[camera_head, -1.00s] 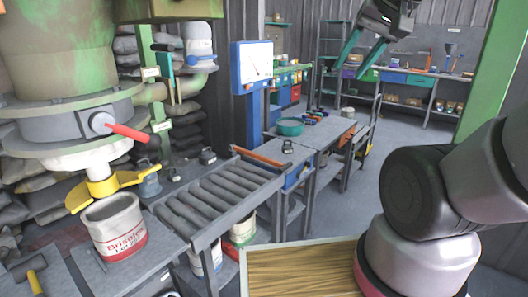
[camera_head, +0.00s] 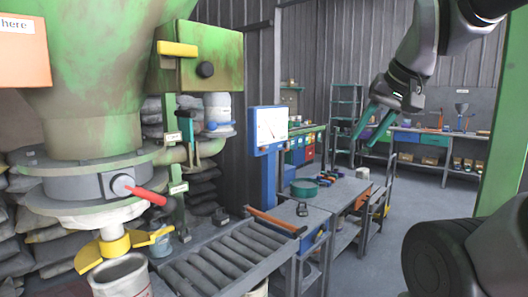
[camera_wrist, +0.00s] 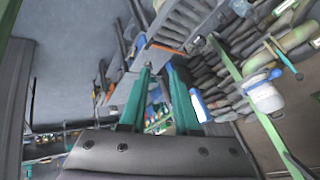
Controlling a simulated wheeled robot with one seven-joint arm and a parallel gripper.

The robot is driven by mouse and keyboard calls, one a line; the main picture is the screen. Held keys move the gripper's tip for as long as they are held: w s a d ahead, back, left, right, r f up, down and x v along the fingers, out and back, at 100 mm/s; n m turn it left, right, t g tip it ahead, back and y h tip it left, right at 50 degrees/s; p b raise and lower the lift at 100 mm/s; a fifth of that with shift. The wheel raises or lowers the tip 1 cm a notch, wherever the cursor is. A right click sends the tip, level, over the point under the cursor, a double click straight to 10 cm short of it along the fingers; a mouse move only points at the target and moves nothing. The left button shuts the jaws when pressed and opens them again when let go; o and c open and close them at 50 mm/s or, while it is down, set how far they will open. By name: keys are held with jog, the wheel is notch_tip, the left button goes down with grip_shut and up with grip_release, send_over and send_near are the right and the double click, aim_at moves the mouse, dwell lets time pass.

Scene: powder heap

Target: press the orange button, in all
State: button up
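I cannot make out an orange button in either view.
The green hopper with a red handle (camera_head: 150,195) and a yellow outlet fitting (camera_head: 115,245) stands at left. A roller conveyor (camera_head: 230,258) and a bench with a teal bowl (camera_head: 304,187) are below.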

grip_shut()
dwell(1.5)
